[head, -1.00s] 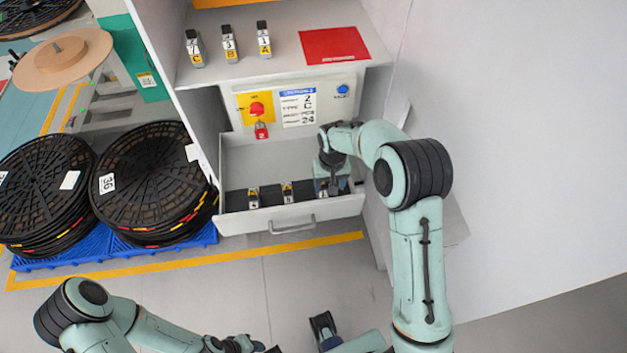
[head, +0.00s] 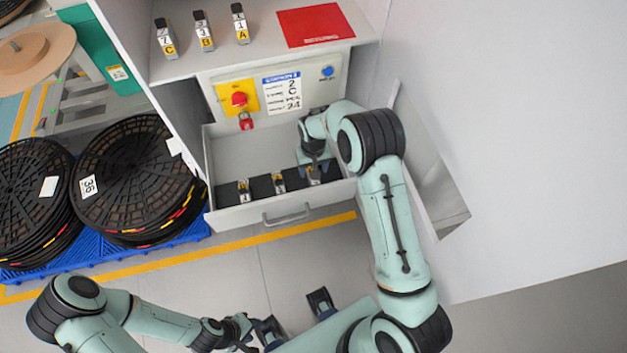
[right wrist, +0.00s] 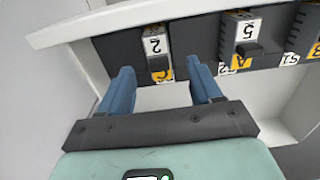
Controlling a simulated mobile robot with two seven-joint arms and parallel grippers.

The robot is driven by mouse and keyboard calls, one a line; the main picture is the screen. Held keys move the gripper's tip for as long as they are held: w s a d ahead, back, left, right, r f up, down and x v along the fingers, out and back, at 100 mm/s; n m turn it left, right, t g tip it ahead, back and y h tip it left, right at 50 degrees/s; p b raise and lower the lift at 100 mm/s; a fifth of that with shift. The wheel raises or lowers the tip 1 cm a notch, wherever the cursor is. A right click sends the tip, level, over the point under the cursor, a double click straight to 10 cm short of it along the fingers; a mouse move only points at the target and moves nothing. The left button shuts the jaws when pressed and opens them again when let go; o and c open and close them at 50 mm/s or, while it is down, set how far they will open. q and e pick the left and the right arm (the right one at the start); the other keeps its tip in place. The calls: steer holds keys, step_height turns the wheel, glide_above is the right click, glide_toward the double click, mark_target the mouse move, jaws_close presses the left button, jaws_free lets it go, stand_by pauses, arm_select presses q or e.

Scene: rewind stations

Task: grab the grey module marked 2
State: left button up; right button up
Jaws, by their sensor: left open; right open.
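The grey module marked 2 (right wrist: 154,45) stands in a dark rack in the open drawer, with a white number label, a dark knob and a yellow label. In the head view it is the rightmost module (head: 314,174), partly hidden by my right gripper (head: 313,160). In the right wrist view my right gripper (right wrist: 158,68) is open, its blue fingers on either side of the module's line; I cannot tell whether they reach around it. My left gripper (head: 246,335) is low in the head view, away from the drawer, and empty.
Another module marked 5 (right wrist: 240,38) stands beside it in the rack. The drawer (head: 270,209) has raised walls around the rack. Above are a panel with a red knob (head: 239,99) and a shelf with several modules and a red mat (head: 314,25). Black reels (head: 135,180) stand at left.

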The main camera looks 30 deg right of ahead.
steer(key=f, duration=0.4)
steer(key=shift+w+d+f, duration=0.15)
steer(key=shift+w+f, duration=0.05)
jaws_close()
steer(key=shift+r, duration=0.15)
